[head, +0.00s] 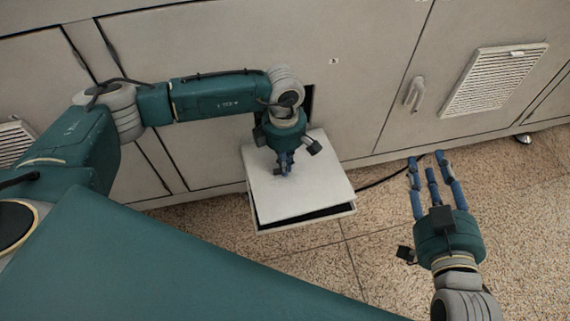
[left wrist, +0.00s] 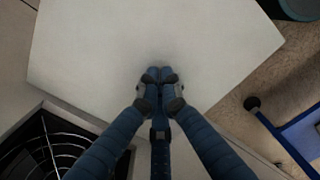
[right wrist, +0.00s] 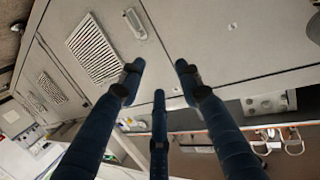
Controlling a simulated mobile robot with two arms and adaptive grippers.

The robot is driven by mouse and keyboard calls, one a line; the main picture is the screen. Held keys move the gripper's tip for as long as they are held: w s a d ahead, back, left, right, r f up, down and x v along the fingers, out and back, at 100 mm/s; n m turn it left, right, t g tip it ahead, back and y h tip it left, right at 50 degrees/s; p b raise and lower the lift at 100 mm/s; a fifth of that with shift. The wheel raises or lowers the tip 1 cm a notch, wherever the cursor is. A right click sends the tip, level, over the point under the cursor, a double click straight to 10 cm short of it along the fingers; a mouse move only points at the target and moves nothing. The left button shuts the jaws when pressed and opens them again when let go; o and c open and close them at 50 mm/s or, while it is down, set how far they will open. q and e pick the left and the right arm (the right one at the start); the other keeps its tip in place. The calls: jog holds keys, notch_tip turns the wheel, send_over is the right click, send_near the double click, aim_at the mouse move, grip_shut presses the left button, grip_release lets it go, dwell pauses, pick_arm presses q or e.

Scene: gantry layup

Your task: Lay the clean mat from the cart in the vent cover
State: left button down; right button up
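The clean mat (head: 310,190) is a flat white sheet lying level over the open vent cover (head: 305,222), a shallow light tray standing out from the cabinet. A dark gap shows between the mat's front edge and the cover's rim. My left gripper (head: 284,165) points down at the mat, its fingertips together on it; it seems to pinch it. In the left wrist view the fingertips (left wrist: 158,76) meet against the mat (left wrist: 150,35). Whether the mat touches the cover's floor is hidden. My right gripper (head: 430,165) is open and empty, to the right of the cover.
A fan with a wire guard (left wrist: 50,150) sits in the cabinet opening behind the cover. The cabinet wall has a closed louvred vent (head: 494,80) and a handle (head: 414,93). A dark cable (head: 385,178) lies near the wall. The speckled floor (head: 330,262) in front is clear.

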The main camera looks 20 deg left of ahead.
pick_arm(q)
jog(key=shift+f+b, duration=0.3)
jog(key=shift+f, duration=0.2)
jog(key=shift+f+b, duration=0.3)
jog(key=shift+f, duration=0.1)
jog(key=shift+f+b, duration=0.4)
jog(key=shift+f, duration=0.1)
jog(key=shift+s+f, duration=0.1)
jog(key=shift+f, duration=0.1)
pick_arm(e)
notch_tip(320, 180, up, 12)
jog(key=s+a+t+y, duration=0.1)
jog(key=t+y, duration=0.1)
jog(key=t, duration=0.4)
jog(key=shift+a+r, duration=0.2)
jog(key=shift+r, duration=0.05)
